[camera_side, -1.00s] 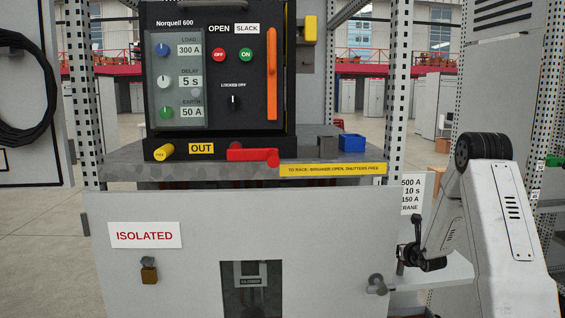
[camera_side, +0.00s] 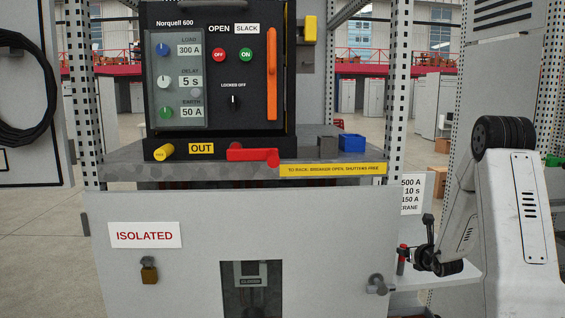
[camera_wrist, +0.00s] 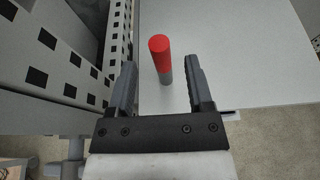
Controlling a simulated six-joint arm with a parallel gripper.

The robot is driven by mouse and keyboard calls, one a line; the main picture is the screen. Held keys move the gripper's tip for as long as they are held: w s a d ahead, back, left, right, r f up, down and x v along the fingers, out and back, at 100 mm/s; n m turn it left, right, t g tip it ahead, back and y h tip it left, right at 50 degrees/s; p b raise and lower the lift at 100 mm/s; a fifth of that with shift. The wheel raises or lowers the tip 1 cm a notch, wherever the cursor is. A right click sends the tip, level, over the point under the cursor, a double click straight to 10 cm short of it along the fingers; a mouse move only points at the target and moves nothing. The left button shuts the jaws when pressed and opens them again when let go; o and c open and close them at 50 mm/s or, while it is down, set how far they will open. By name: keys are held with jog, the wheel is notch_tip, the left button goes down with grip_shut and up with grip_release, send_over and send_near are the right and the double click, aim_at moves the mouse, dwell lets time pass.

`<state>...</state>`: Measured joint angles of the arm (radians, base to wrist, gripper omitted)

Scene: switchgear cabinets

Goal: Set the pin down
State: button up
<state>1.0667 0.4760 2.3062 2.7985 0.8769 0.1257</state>
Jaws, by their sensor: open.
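The pin (camera_wrist: 160,55) has a red upper part and a grey lower part. In the wrist view it stands upright on a pale shelf (camera_wrist: 235,60), between and a little beyond the fingers of my gripper (camera_wrist: 158,75). The fingers are open, with a gap on both sides of the pin. In the side view the pin's red top (camera_side: 403,247) shows at the right, just left of my gripper (camera_side: 418,252), above the small side shelf (camera_side: 462,282). The pin's foot is partly hard to make out there.
A perforated post (camera_wrist: 75,60) runs close along the left of my gripper. The pale shelf is clear to the pin's right.

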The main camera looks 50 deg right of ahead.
jog(key=shift+s+a+r, duration=0.2)
jog(key=shift+s+a, duration=0.2)
jog(key=shift+s, duration=0.05)
